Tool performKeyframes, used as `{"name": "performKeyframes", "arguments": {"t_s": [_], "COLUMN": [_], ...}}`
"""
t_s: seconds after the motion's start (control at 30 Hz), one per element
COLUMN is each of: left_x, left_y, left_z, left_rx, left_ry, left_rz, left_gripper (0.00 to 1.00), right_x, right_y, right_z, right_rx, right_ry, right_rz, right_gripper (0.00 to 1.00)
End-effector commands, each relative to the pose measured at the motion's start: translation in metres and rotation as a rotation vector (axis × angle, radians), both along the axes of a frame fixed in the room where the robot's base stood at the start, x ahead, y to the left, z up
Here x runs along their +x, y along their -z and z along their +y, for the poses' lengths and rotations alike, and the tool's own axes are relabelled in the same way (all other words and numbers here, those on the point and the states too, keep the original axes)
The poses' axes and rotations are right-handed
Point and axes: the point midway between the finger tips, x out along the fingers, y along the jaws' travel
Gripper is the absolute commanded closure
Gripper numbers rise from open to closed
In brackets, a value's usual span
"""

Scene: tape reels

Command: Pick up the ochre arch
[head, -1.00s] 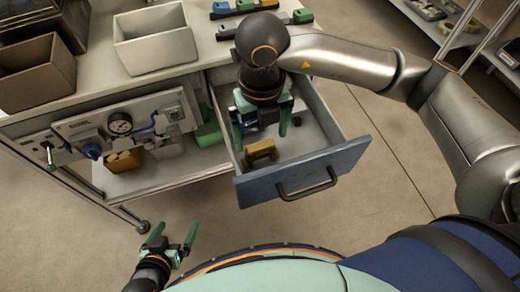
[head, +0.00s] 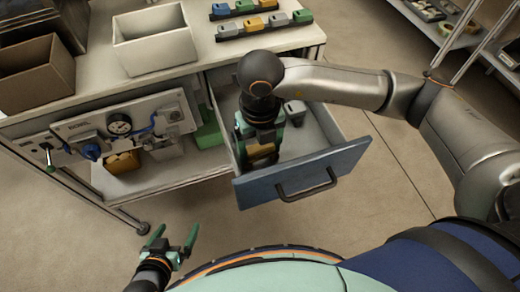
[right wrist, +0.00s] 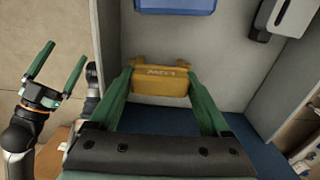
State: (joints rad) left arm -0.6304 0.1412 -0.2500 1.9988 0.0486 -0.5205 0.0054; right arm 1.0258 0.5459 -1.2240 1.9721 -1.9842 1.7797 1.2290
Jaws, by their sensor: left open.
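The ochre arch (head: 258,152) lies in the open drawer, partly hidden by my right gripper (head: 258,150) in the head view. In the right wrist view the arch (right wrist: 160,82) is between the two green fingers of my right gripper (right wrist: 159,78), one finger at each end. The fingers stand apart by about the arch's length; I cannot tell whether they press on it. My left gripper (head: 174,240) is open and empty, low in front of the cabinet; it also shows in the right wrist view (right wrist: 54,75).
The drawer (head: 350,155) has a blue front with a dark handle. A grey block (head: 295,110) lies in it, right of my gripper. A blue block (right wrist: 175,5) also shows. Bins and rows of coloured blocks stand on the worktop. A gauge panel (head: 120,130) is at left.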

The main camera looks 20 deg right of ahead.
Motion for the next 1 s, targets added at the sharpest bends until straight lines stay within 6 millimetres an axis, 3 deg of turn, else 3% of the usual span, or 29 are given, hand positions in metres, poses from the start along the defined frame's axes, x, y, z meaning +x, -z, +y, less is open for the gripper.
{"name": "performKeyframes", "arguments": {"t_s": [0.07,0.43,0.73,1.0], "left_x": [0.000,0.000,0.000,0.001], "left_y": [0.000,0.000,-0.001,-0.005], "left_z": [0.000,0.000,0.000,0.001], "left_rx": [0.000,0.001,0.001,0.001], "left_ry": [0.000,0.001,0.001,-0.003], "left_rz": [0.000,0.000,0.000,-0.005], "left_gripper": [0.00,0.00,0.00,0.00], "right_x": [0.000,0.000,0.001,0.001], "right_y": [0.000,0.000,-0.007,-0.058], "right_z": [0.000,0.000,0.000,0.000], "right_rx": [0.000,0.000,0.001,0.001], "right_ry": [0.000,0.000,0.000,-0.001], "right_rz": [0.000,-0.001,-0.003,-0.006], "right_gripper": [0.36,0.77,0.77,0.77]}}
